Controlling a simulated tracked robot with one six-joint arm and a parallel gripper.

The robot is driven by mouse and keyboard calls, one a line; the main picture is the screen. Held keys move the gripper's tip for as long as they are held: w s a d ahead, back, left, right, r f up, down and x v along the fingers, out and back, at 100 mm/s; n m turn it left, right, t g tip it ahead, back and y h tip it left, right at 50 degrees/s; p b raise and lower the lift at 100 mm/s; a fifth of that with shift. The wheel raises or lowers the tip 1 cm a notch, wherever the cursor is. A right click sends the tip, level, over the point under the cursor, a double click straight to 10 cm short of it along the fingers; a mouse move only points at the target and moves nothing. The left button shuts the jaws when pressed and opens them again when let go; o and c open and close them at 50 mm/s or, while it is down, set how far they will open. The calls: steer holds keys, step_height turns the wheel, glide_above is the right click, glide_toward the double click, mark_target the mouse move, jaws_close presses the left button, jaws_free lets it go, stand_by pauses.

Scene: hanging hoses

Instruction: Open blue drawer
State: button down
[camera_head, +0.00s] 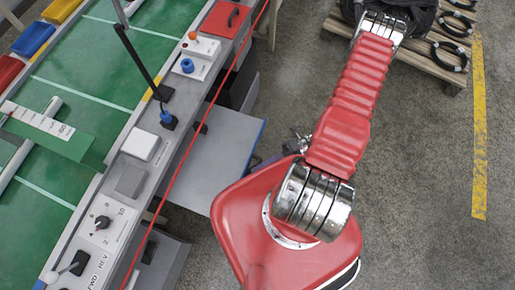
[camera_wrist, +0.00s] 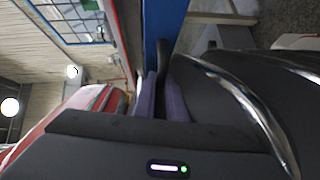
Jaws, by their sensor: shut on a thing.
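The blue drawer shows in the head view as a thin blue front edge (camera_head: 257,146) on a flat grey body that juts out from under the conveyor bench; it looks pulled out. In the wrist view its blue front (camera_wrist: 160,22) is a narrow upright band. My gripper's purple-grey fingers (camera_wrist: 161,92) are shut on a black handle (camera_wrist: 163,62) against that blue front. In the head view my arm hides most of the gripper, and only dark parts show beside the drawer's front edge.
The conveyor bench (camera_head: 125,165) with switches and buttons runs along the left. A pallet (camera_head: 425,55) with black hose coils (camera_head: 449,56) stands at top right. The floor right of my arm is clear, with a yellow line (camera_head: 479,130).

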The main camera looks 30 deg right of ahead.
steer(key=shift+w+d+f, duration=0.2)
steer(key=c, duration=1.8)
jaws_free()
steer(key=shift+a+r, duration=0.1)
steer(key=shift+s, duration=0.1)
steer(key=d, duration=0.4)
steer(key=d+r, duration=0.1)
steer(key=d, duration=0.4)
steer(key=d+r, duration=0.1)
steer(key=d, duration=0.3)
steer(key=shift+s+d, duration=0.35)
steer(key=shift+s, duration=0.05)
steer(key=shift+f+n, duration=0.1)
steer(key=shift+n, duration=0.2)
